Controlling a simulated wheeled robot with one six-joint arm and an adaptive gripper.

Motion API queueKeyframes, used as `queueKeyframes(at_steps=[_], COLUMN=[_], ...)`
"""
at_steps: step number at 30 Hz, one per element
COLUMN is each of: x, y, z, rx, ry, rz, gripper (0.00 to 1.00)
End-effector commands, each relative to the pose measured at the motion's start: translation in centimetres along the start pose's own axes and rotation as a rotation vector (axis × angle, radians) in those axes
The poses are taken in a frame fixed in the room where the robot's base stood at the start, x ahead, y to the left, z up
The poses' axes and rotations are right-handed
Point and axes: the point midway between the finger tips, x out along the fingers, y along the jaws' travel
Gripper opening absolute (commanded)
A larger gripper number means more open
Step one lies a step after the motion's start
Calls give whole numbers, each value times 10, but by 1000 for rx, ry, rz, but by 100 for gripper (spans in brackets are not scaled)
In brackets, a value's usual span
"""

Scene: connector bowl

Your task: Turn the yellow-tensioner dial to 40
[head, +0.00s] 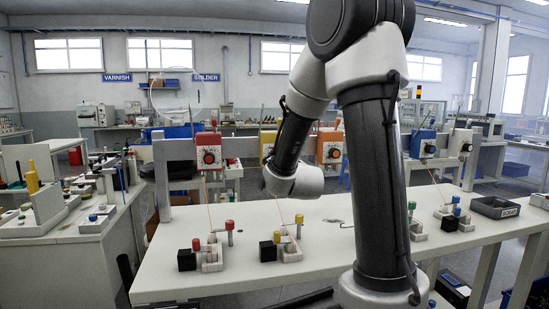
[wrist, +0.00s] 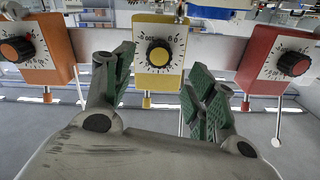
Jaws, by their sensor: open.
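The yellow tensioner (wrist: 143,30) is in the middle of the wrist view, with a black dial knob (wrist: 158,54) on a white scale plate. Numbers ring the knob, but its setting is too small to read surely. My gripper (wrist: 162,88) is open and empty, its green-padded fingers spread left and right in front of the yellow tensioner, apart from the knob. In the head view, the yellow tensioner (head: 267,140) is largely hidden behind my arm, and my gripper's fingers do not show.
An orange tensioner (wrist: 62,40) and a red tensioner (wrist: 256,48) flank the yellow one in the wrist view. In the head view, a blue tensioner (head: 423,143) hangs farther right. Below the rail, a white table (head: 330,262) carries several small fixtures with coloured knobs.

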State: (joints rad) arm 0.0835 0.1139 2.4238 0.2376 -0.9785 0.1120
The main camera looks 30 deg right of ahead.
Motion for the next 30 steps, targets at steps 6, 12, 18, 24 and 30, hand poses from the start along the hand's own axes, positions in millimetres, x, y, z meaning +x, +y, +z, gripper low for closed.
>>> queueKeyframes(at_steps=[6,12,18,24,30], x=[38,62,67,67,67], y=[1,0,0,0,0], z=[1,1,0,0,0], rx=[2,4,5,5,5], ry=[0,-1,-1,-1,-1], rz=[1,1,1,1,0], gripper=[56,56,56,46,11])
